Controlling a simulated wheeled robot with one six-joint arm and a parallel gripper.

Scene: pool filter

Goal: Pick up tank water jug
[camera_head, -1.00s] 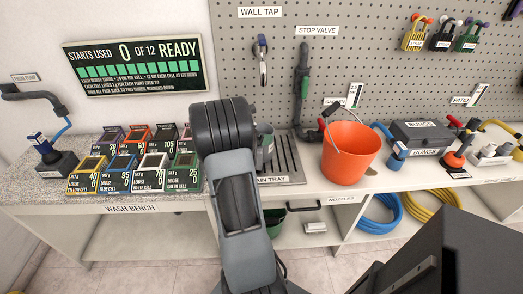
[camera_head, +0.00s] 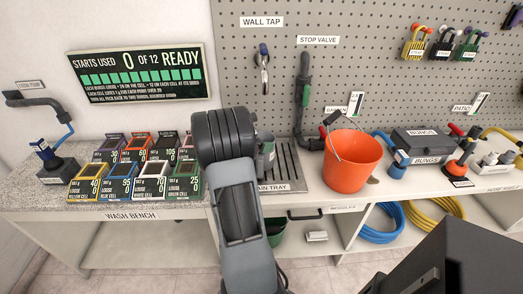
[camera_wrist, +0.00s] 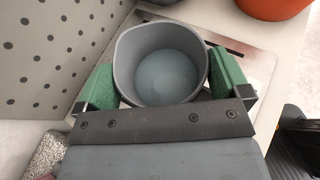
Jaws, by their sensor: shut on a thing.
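A grey round jug (camera_wrist: 160,62) shows in the wrist view, open at the top, with pale bluish water or a pale bottom inside. My gripper (camera_wrist: 163,80) has its green-padded fingers on the left and right sides of the jug and is shut on it. In the head view only a sliver of the jug (camera_head: 268,152) shows beside my arm, above the drain tray (camera_head: 290,165). My arm hides most of it there. I cannot tell whether its base touches the tray.
An orange bucket (camera_head: 352,162) stands right of the tray. Several cell boxes (camera_head: 150,180) stand on the wash bench to the left. The pegboard (camera_head: 370,60) rises behind. A bungs case (camera_head: 418,138) stands further right.

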